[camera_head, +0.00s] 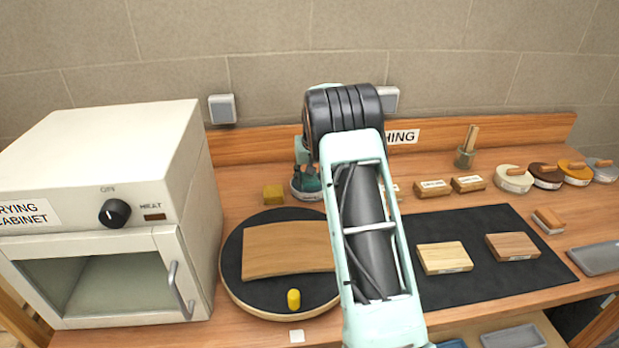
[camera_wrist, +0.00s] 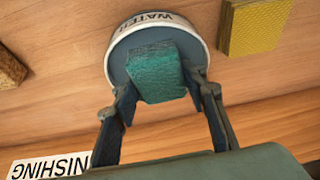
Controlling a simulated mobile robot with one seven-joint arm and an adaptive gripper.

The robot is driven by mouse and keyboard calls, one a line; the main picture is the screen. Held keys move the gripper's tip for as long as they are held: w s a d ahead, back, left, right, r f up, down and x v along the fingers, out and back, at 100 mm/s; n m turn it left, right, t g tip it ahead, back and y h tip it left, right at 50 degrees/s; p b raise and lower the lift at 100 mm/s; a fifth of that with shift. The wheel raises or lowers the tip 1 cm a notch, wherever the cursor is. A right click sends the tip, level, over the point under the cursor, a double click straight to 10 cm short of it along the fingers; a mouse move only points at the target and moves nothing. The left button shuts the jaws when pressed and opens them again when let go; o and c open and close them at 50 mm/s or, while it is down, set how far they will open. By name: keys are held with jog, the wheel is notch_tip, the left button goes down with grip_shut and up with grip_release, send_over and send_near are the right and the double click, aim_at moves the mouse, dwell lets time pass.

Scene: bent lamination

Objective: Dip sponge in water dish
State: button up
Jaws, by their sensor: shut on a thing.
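The teal sponge (camera_wrist: 156,75) is held between the fingers of my gripper (camera_wrist: 163,100). In the wrist view it sits over the round white-rimmed dish labelled WATER (camera_wrist: 150,22), inside its outline. I cannot tell whether its far end touches the water. In the head view the dish (camera_head: 297,192) stands at the back of the bench, behind the round black board, and my arm hides part of it and most of my gripper.
A yellow block (camera_wrist: 253,28) stands close beside the dish. A round black turntable (camera_head: 245,285) carries a bent wooden sheet (camera_head: 285,250) and a yellow peg (camera_head: 293,299). The drying cabinet (camera_head: 120,180) is at left. A black mat (camera_head: 480,285) with wooden blocks lies at right.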

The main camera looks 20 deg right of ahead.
jog(key=shift+r, duration=0.15)
jog(key=shift+r+p, duration=0.7)
jog(key=shift+r, duration=0.7)
jog(key=shift+r+p, duration=1.35)
jog(key=shift+r, duration=1.1)
